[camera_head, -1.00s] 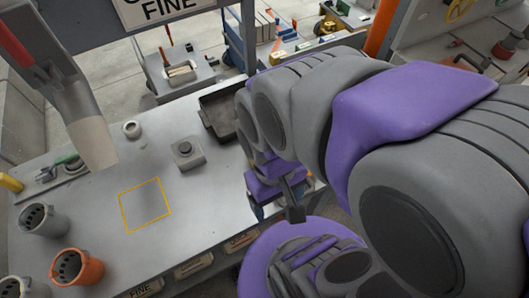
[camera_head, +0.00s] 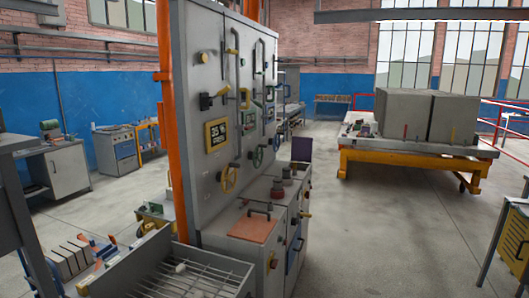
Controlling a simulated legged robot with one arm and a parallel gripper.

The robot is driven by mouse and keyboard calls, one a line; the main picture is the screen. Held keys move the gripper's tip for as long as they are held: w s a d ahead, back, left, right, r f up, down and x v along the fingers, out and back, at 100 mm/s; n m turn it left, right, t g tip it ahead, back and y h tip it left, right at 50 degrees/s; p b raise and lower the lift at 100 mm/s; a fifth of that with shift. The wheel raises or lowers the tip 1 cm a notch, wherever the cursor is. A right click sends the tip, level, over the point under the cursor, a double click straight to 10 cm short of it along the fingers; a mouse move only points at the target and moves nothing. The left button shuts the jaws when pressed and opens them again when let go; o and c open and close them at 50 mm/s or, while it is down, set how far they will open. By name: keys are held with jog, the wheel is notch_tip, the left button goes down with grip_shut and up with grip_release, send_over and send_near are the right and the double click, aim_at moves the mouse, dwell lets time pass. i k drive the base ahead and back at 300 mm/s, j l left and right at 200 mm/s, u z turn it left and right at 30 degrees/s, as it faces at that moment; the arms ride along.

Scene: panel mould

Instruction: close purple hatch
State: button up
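A dark purple flat panel (camera_head: 301,149) stands upright at the far right end of the grey panel unit, above its lower cabinet. It looks like the purple hatch in a raised position, but it is small and seen at an angle. Its hinge and the opening it belongs to are hidden from this side. My gripper and arm are out of the picture now.
The tall grey control panel (camera_head: 215,130) carries valves, levers and pipes. An orange hatch (camera_head: 254,228) with a dark handle lies flat on its lower cabinet. A wire-rack tray (camera_head: 185,275) is in front. A yellow-framed table (camera_head: 405,155) with grey blocks stands right, past clear floor.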

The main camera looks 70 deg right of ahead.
aim_at(302, 147)
jog(key=k+z, duration=0.1)
jog(key=z, duration=0.3)
jog(key=k+z, duration=0.1)
jog(key=z, duration=0.25)
jog(key=l+z, duration=0.1)
jog(key=z, duration=0.3)
jog(key=l+z, duration=0.1)
jog(key=z, duration=1.8)
jog(key=i+l+z, duration=0.1)
jog(key=i, duration=0.6)
jog(key=i+l+z, duration=0.1)
jog(key=i, duration=0.6)
jog(key=i+u, duration=0.1)
jog(key=i, duration=0.75)
jog(key=i+l+u, duration=0.15)
jog(key=i, duration=2.5)
jog(key=i+u, duration=0.15)
jog(key=i, duration=0.7)
jog(key=i+l+u, duration=0.1)
jog(key=i, duration=0.8)
jog(key=i+u, duration=0.4)
jog(key=i+l+u, duration=0.1)
jog(key=i+u, duration=0.25)
jog(key=i+l+u, duration=0.2)
jog(key=u, duration=2.15)
jog(key=i+l, duration=0.05)
jog(key=l, duration=0.05)
